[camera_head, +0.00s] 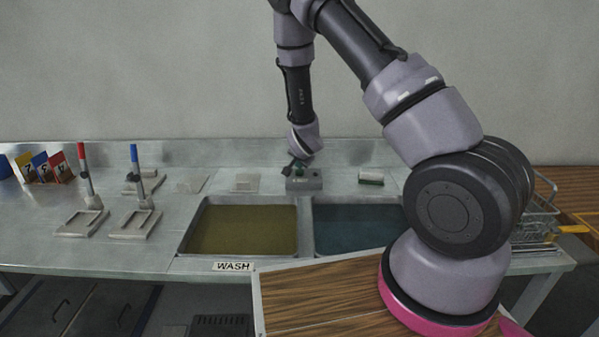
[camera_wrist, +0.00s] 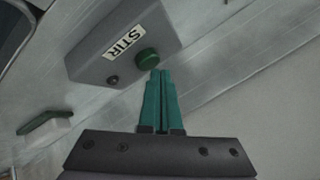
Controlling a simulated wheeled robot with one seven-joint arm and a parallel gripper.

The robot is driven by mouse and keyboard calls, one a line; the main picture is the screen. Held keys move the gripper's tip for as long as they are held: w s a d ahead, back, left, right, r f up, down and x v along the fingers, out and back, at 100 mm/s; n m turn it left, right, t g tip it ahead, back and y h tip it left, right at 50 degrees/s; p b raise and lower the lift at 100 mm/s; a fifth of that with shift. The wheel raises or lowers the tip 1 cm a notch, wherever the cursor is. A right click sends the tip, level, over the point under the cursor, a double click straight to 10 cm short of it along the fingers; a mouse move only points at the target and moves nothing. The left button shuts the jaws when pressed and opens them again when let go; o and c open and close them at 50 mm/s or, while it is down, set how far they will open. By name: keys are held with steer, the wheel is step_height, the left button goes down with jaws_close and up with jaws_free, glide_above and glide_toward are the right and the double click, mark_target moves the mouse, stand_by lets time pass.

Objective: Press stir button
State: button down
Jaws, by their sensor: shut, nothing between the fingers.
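The stir box (camera_head: 304,181) is a small grey box at the back of the steel counter, behind the two basins. In the wrist view the box (camera_wrist: 110,45) carries a white STIR label (camera_wrist: 123,42), a round green button (camera_wrist: 147,58) and a small dark knob (camera_wrist: 112,79). My gripper (camera_wrist: 160,72) is shut, its green fingers together and empty, with the tips right at the green button's edge. Whether they touch it I cannot tell. In the head view my gripper (camera_head: 299,168) is over the box and partly hides the button.
A basin of yellowish liquid (camera_head: 243,230) and one of blue liquid (camera_head: 355,228) lie in front of the box. A small green-and-white block (camera_head: 371,178) is to its right. Stands with red and blue handles (camera_head: 84,165) are at left. A wire basket (camera_head: 535,222) is at right.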

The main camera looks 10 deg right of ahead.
steer(key=shift+r, duration=3.05)
steer(key=shift+r, duration=0.2)
step_height(320, 180, up, 13)
steer(key=g+y, duration=0.1)
glide_above(299, 172)
steer(key=s+d, duration=0.2)
steer(key=s, duration=0.3)
steer(key=s+d+r+n+y, duration=0.1)
steer(key=s+d+r+n, duration=0.1)
steer(key=s+r, duration=0.75)
steer(key=s+r+n, duration=0.1)
steer(key=s+r, duration=0.2)
steer(key=s, duration=0.4)
steer(key=s+d+r+n, duration=0.1)
steer(key=s+r, duration=0.3)
steer(key=s, duration=0.3)
steer(key=s+d+r+n+g+y, duration=0.1)
steer(key=s+r+n, duration=0.1)
steer(key=s, duration=0.4)
steer(key=shift+v, duration=0.75)
